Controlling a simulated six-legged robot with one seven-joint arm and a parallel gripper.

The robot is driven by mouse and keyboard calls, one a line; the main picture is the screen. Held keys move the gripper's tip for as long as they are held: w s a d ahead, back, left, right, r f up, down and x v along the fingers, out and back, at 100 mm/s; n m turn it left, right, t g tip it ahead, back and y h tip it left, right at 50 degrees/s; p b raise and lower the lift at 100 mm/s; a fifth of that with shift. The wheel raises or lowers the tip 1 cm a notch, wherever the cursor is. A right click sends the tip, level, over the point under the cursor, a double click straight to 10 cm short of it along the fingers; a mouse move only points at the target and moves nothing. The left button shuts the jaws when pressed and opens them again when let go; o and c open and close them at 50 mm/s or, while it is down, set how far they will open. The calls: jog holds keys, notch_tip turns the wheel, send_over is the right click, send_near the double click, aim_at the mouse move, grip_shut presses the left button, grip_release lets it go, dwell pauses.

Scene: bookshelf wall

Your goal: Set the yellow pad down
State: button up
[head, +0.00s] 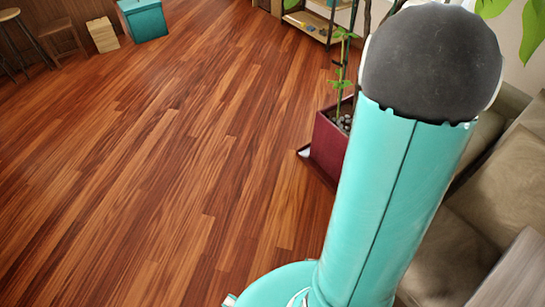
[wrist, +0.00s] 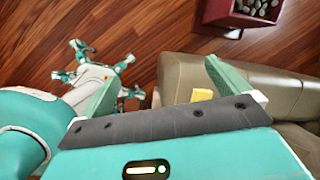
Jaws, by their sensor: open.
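My gripper (wrist: 164,68) shows in the wrist view with its two green fingers wide apart and nothing held between them. The yellow pad (wrist: 202,95) is a small yellow patch just beyond the dark gripper bar, left of the right finger. It appears against the beige sofa (wrist: 172,72), and its lower part is hidden by the bar. I cannot tell whether a finger touches it. In the head view neither the gripper nor the pad shows.
The sofa (head: 455,245) is at the right in the head view, partly behind my teal arm. A dark red planter (head: 326,148) with a plant stands beside it. A teal box (head: 145,20) and a wooden block (head: 102,35) are far left. The wooden floor (head: 170,170) is clear.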

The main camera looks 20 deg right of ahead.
jog(key=a+r+n, duration=0.5)
jog(key=a+n, duration=0.3)
jog(key=a, duration=0.3)
jog(key=a+r+n, duration=0.4)
jog(key=a+n, duration=0.4)
jog(key=a, duration=0.3)
jog(key=s+a+r+n+t, duration=0.2)
jog(key=s+a+n, duration=0.8)
jog(key=a+n, duration=0.3)
jog(key=shift+r+n, duration=0.35)
jog(key=shift+n, duration=0.25)
